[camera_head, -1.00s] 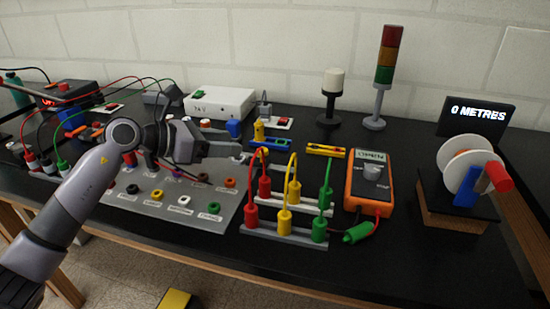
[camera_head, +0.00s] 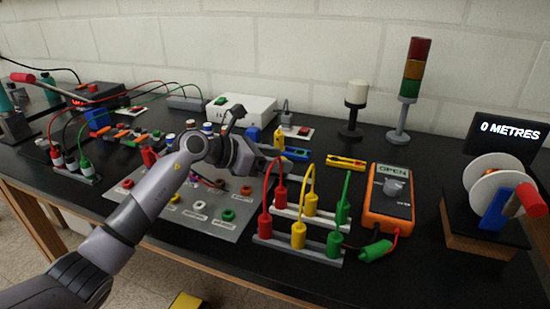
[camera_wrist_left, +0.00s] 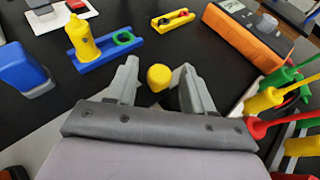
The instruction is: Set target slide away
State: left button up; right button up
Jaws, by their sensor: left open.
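A blue slide strip (camera_head: 296,154) lies on the black bench beyond my left gripper. In the left wrist view the blue strip (camera_wrist_left: 97,55) carries an upright yellow knob (camera_wrist_left: 82,38) at its left end and a green ring (camera_wrist_left: 124,37) at its right. The yellow knob (camera_head: 279,138) also shows in the head view. I cannot tell which part is the target slide. My left gripper (camera_head: 284,163) is low over the bench. In the wrist view its fingers (camera_wrist_left: 157,78) are open, with a round yellow cap (camera_wrist_left: 159,75) between or just beyond them. Contact is unclear.
A yellow strip (camera_head: 346,162) lies to the right, beside the orange multimeter (camera_head: 388,205). A rack of red, yellow and green plugs with cables (camera_head: 299,236) stands close in front. A grey socket panel (camera_head: 190,222) lies under my left arm. A reel (camera_head: 494,195) stands far right.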

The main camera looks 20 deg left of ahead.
aim_at(290, 179)
pick_arm(q)
grip_shut()
jog(key=shift+d+p, duration=0.5)
jog(key=shift+d, duration=1.35)
grip_release()
jog(key=v, duration=0.5)
jog(key=shift+s+a+r+b, duration=0.1)
jog(key=shift+s+a+b, duration=0.15)
jog(key=shift+a+b, duration=0.1)
jog(key=shift+s+a+r, duration=0.3)
jog(key=shift+s+a, duration=0.1)
jog(key=shift+s, duration=0.05)
